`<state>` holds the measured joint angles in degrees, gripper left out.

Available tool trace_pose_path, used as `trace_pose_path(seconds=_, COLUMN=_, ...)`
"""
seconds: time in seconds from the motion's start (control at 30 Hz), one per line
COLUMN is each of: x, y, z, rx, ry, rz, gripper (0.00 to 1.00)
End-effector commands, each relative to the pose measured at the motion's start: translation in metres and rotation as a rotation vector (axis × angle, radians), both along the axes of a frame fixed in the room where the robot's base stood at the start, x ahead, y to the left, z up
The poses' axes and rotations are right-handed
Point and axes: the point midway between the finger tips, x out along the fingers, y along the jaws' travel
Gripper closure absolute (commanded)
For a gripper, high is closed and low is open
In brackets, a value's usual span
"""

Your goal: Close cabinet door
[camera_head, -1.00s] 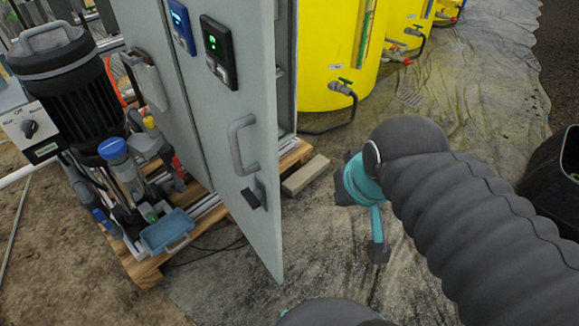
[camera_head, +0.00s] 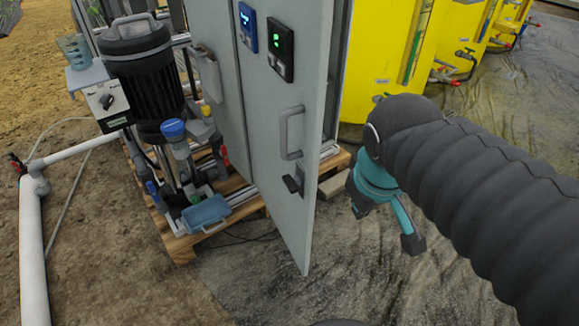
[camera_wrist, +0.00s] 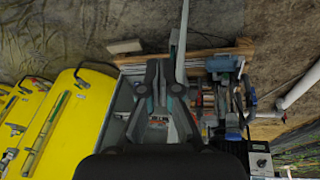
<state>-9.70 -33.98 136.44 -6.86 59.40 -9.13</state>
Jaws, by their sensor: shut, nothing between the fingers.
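The grey cabinet door (camera_head: 285,150) stands open, swung out from the cabinet. It has a grey handle (camera_head: 290,134), a dark latch (camera_head: 293,181) and a lit green display (camera_head: 280,47). In the wrist view the door (camera_wrist: 182,48) shows nearly edge-on, with the open cabinet (camera_wrist: 122,100) to its left. My gripper (camera_head: 385,222), dark with teal parts, is right of the door in the head view, apart from the handle. In the wrist view my gripper (camera_wrist: 160,72) has its fingers drawn together, shut and empty. Contact with the door cannot be told.
Yellow tanks (camera_head: 385,45) stand behind. A white pipe (camera_head: 33,250) runs at the left. The ground in front of the door is clear.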

Motion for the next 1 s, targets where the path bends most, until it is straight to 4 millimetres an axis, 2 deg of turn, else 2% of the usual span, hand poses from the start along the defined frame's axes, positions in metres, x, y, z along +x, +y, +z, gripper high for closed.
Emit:
trace_pose_path(seconds=0.1, x=0.019, y=0.023, z=0.009, rx=-0.157, ry=0.122, rz=0.263, gripper=1.00)
trace_pose_path(seconds=0.27, x=0.041, y=0.058, z=0.021, rx=-0.379, ry=0.271, rz=0.597, gripper=1.00)
trace_pose_path(seconds=0.5, x=0.070, y=0.130, z=0.037, rx=-0.727, ry=0.470, rz=1.035, gripper=1.00)
trace_pose_path(seconds=0.7, x=0.076, y=0.186, z=0.045, rx=-0.952, ry=0.586, rz=1.260, gripper=1.00)
trace_pose_path(seconds=0.8, x=0.076, y=0.202, z=0.048, rx=-1.016, ry=0.616, rz=1.313, gripper=1.00)
trace_pose_path(seconds=0.9, x=0.076, y=0.209, z=0.048, rx=-1.047, ry=0.632, rz=1.340, gripper=1.00)
trace_pose_path(seconds=1.0, x=0.078, y=0.207, z=0.044, rx=-1.055, ry=0.637, rz=1.344, gripper=1.00)
